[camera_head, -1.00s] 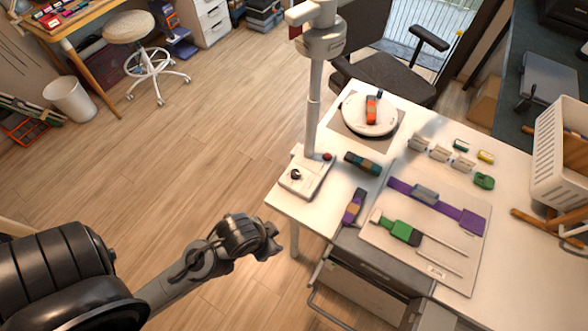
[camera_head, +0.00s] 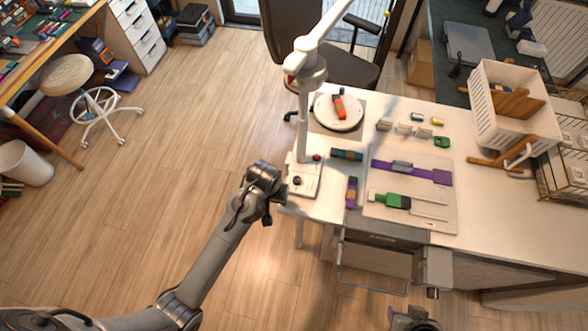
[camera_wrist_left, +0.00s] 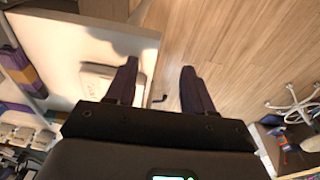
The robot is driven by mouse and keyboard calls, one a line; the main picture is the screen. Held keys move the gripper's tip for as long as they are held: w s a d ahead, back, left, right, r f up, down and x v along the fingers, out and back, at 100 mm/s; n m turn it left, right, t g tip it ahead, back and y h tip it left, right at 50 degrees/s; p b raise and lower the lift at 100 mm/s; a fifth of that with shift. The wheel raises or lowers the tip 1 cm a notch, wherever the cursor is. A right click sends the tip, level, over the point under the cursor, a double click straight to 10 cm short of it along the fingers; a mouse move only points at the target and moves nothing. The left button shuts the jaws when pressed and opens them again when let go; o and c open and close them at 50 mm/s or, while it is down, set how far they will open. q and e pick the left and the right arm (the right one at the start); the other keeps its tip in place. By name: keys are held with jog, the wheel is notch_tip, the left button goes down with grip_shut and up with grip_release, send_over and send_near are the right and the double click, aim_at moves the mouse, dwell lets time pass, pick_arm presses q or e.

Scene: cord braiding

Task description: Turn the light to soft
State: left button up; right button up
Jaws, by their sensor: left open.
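The white lamp has a base (camera_head: 308,186) at the table's left edge, a pole (camera_head: 303,135) and a head (camera_head: 306,70). A dark round knob (camera_head: 297,181) and a red button (camera_head: 317,157) are on the base. My left gripper (camera_head: 275,204) is just left of the base, close to the knob; I cannot tell if it touches. In the left wrist view its fingers (camera_wrist_left: 160,88) are apart with nothing between them, and a white block (camera_wrist_left: 97,80), likely the base, lies beside one finger. A dark part of my right arm, perhaps its gripper (camera_head: 413,320), shows at the bottom edge.
A braiding board (camera_head: 430,215) lies further right. Open floor is on the left.

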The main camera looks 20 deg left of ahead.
pick_arm(q)
notch_tip(320, 180, up, 9)
jog(key=n+g+p, duration=0.1)
jog(key=n+p, duration=0.1)
jog(key=p, duration=0.3)
send_over(297, 179)
notch_tip(297, 179, down, 9)
jog(key=shift+b, duration=0.7)
jog(key=shift+f, duration=0.7)
pick_arm(e)
jog(key=shift+a+r, duration=0.1)
jog(key=shift+r, duration=2.55)
